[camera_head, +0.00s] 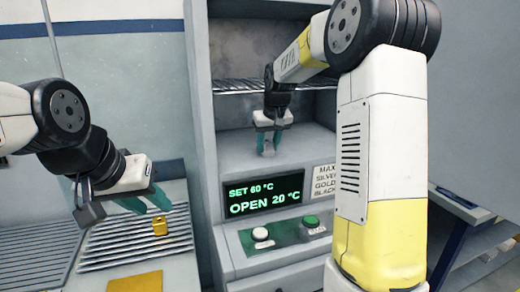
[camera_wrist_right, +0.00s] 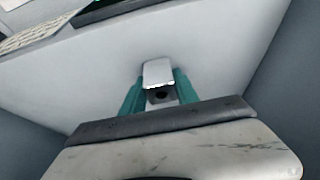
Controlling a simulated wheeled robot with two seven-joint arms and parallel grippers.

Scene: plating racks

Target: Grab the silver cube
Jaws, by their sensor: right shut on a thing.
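The silver cube (camera_wrist_right: 158,73) shows in the right wrist view between the two teal fingers of my right gripper (camera_wrist_right: 160,90). The gripper is shut on it. In the head view my right gripper (camera_head: 268,142) is inside the open chamber, with its fingers pointing down. The cube is too small to make out there, and I cannot tell whether it touches the chamber floor. My left gripper (camera_head: 147,202) is open and empty, above the slatted rack at the left.
The oven (camera_head: 203,120) has a wire shelf (camera_head: 230,87) above the gripper. Its display (camera_head: 262,195) reads OPEN 20 °C, with white and green buttons below. A gold piece (camera_head: 160,226) stands on the slatted rack (camera_head: 115,245) below my left gripper. A yellow plate (camera_head: 135,283) lies in front.

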